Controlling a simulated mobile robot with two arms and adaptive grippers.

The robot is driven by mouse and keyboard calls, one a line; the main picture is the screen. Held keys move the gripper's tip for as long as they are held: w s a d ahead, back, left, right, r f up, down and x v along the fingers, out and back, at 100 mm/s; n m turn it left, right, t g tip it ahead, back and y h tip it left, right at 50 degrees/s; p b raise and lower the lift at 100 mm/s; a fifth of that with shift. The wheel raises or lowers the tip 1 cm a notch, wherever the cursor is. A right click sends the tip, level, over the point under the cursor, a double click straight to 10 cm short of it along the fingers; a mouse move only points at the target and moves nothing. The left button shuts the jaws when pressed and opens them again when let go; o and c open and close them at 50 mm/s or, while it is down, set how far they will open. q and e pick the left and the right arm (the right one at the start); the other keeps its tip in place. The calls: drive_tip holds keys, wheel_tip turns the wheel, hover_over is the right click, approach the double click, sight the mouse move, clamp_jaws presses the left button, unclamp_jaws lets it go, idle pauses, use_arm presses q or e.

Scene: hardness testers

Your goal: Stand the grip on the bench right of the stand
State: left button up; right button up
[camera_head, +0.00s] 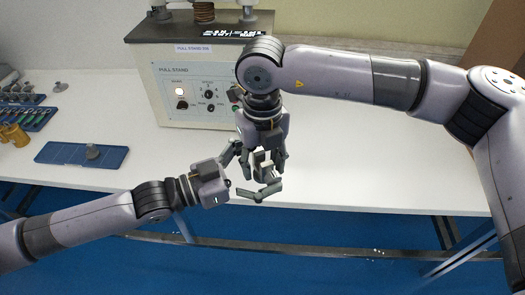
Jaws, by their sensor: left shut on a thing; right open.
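The stand (197,90), a grey-beige box with a dark top and a panel marked PULL STAND, is on the white bench (350,160). My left gripper (262,175) comes in from the left at the bench's front edge, shut on a small grey part that looks like the grip (265,171). My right gripper (264,162) points down from above, open, with its fingers around or close beside the same part. The fingers of both grippers overlap in view and partly hide the part, so contact with the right fingers cannot be told.
A blue rack (30,117) and brass-coloured pieces (13,134) are farther left. The bench right of the stand is clear, under my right arm.

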use_arm(q)
drive_tip(key=shift+r, duration=0.1)
use_arm(e)
drive_tip(key=shift+c, duration=0.4)
clamp_jaws()
idle(0.3)
use_arm(q)
drive_tip(key=o, duration=1.1)
drive_tip(key=shift+o, duration=0.5)
